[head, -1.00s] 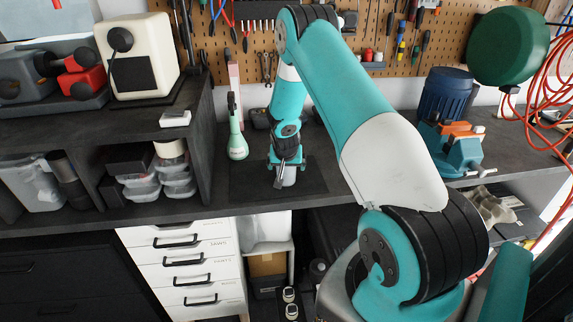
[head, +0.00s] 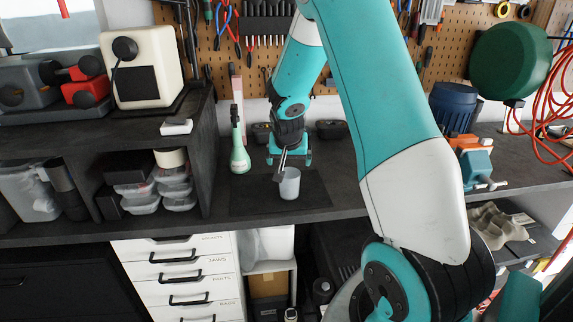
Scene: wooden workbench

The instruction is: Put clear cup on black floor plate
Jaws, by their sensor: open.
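The clear cup (head: 289,184) stands upright on the black floor plate (head: 315,190), a dark flat mat on the workbench. It looks pale and translucent. My gripper (head: 282,172) is open, just above and behind the cup, with a finger close to the cup's rim. I cannot tell whether they touch. The cup is not held between the fingers.
A green spray bottle (head: 239,152) stands left of the plate. Small black bins (head: 332,129) sit behind it. A dark shelf unit (head: 205,150) with plastic containers is at left. A blue and orange vise (head: 470,160) is at right.

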